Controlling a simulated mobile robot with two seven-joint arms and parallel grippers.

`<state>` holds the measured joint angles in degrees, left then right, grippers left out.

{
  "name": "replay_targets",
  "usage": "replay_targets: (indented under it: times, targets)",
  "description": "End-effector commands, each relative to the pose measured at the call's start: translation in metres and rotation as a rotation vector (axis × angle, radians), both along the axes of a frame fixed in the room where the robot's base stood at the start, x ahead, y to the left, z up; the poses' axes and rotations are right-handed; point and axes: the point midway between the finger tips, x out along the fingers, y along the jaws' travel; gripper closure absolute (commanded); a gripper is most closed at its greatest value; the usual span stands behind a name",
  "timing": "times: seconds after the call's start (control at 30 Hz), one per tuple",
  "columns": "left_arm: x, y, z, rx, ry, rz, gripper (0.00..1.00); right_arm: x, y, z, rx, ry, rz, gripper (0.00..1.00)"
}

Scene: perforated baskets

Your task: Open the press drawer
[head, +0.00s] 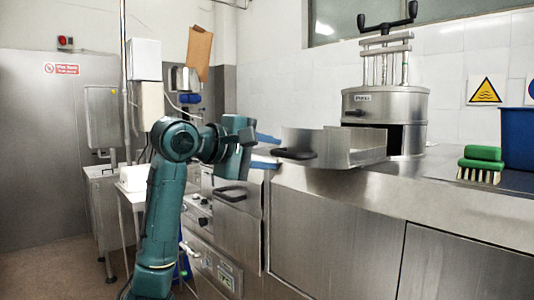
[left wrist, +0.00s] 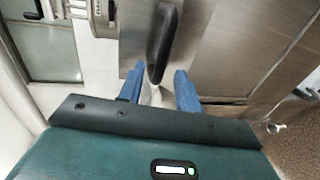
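The press (head: 385,103) is a steel cylinder with a black-handled screw on top, standing on the steel counter. Its steel drawer (head: 345,152) sticks out to the left from a dark opening, so it stands pulled out. The drawer's black handle (head: 296,153) is on its left end. My left gripper (head: 267,151) is just left of the handle, with its blue fingers apart and nothing clamped. In the left wrist view a black bar handle (left wrist: 163,42) lies ahead, its near end about level with the gap between the fingertips (left wrist: 158,80). My right gripper is not in view.
The steel counter (head: 430,175) runs along the right, with a green brush (head: 481,164) and a blue bin (head: 517,139) on it. A lower front with a black handle (head: 230,194) is below my left gripper. A sink unit (head: 104,170) stands at the left.

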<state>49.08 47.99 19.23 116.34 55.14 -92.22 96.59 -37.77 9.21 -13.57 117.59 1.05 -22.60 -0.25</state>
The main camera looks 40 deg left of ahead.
Motion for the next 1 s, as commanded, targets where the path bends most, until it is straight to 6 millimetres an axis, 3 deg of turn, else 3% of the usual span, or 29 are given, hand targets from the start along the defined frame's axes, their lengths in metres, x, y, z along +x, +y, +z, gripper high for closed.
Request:
replay_targets:
  times: [0.23, 0.7, 1.0]
  targets:
    - [-0.018, 0.002, 0.004, 0.000, -0.004, 0.003, 0.66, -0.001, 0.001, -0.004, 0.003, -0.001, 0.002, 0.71]
    - [-0.112, 0.009, 0.024, 0.001, -0.002, 0.003, 0.66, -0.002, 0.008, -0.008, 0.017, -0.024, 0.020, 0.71]
    - [-0.128, 0.010, 0.028, 0.000, 0.001, 0.000, 0.66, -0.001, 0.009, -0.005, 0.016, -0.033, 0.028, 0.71]
